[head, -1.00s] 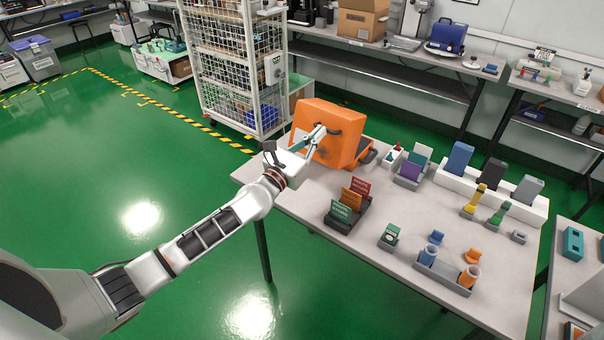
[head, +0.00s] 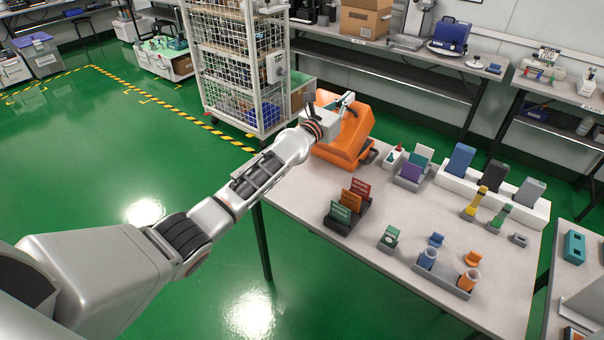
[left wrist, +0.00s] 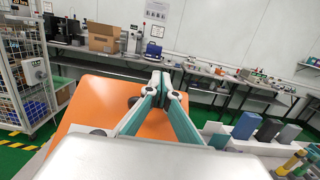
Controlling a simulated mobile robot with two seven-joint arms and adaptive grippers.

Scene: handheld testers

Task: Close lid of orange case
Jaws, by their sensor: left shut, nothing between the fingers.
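The orange case (head: 345,150) is at the back left corner of the table. My left gripper (head: 348,98) is shut and empty, at the upper part of the lid. In the left wrist view the shut fingers (left wrist: 167,80) lie over the orange lid (left wrist: 95,110). I cannot tell whether the fingertips touch it. My right gripper is not in view.
On the table (head: 300,205) stand a dark card holder (head: 345,215), a white rack with testers (head: 490,190) and a grey tray with cups (head: 440,275). A white wire cage (head: 240,75) stands behind the case. The table's near left part is clear.

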